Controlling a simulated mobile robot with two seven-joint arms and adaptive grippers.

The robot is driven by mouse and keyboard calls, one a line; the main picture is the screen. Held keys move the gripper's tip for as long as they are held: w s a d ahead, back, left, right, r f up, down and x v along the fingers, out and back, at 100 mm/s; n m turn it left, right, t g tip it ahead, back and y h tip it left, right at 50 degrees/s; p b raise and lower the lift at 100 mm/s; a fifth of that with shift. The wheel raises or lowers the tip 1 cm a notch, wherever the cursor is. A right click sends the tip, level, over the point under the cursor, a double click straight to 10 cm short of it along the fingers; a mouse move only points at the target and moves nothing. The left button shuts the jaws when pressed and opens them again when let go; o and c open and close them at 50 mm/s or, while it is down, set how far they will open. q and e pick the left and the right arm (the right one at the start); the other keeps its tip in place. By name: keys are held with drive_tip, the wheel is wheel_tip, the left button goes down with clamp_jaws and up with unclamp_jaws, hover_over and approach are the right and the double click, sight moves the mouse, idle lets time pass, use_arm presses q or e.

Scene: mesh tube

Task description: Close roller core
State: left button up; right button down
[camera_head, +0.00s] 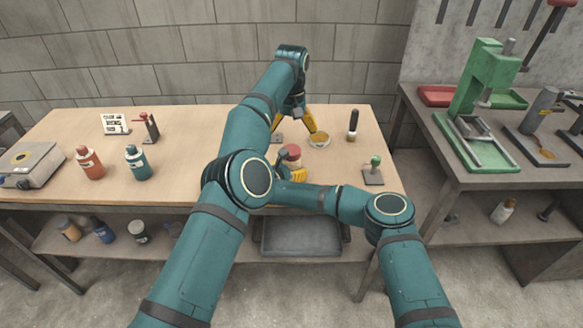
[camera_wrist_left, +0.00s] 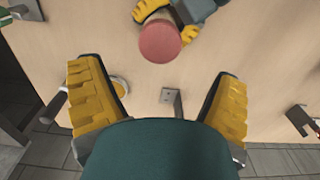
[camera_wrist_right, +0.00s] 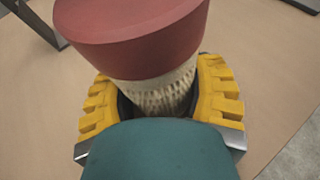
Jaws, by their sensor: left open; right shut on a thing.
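The roller core is a pale mesh tube (camera_wrist_right: 160,95) with a wide red cap (camera_wrist_right: 135,38) at its upper end. The cap covers that end; I cannot tell how firmly it is seated. My right gripper (camera_wrist_right: 160,105) is shut around the mesh body below the cap. In the head view the red cap (camera_head: 290,151) shows above my right gripper (camera_head: 293,172), near the table's front. My left gripper (camera_head: 294,124) is open and empty, behind the tube. In the left wrist view the cap (camera_wrist_left: 159,42) lies beyond the open fingers (camera_wrist_left: 157,80), apart from them.
A round dish with yellowish contents (camera_head: 319,139) is close to a left fingertip. A small metal bracket (camera_wrist_left: 171,100) stands nearby. A dark-handled tool (camera_head: 353,125) and a green-knobbed stand (camera_head: 374,172) are to the right. Red (camera_head: 90,163) and teal (camera_head: 138,162) bottles stand left.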

sight(292, 149)
use_arm(q)
drive_tip(key=shift+f, duration=0.1)
drive_tip(key=shift+f, duration=3.9)
drive_tip(key=c, duration=1.3)
drive_tip(key=shift+m, duration=1.1)
drive_tip(key=o, duration=1.3)
drive_tip(key=shift+o, duration=0.2)
drive_tip(key=shift+r, duration=0.15)
drive_tip(key=shift+r, duration=3.65)
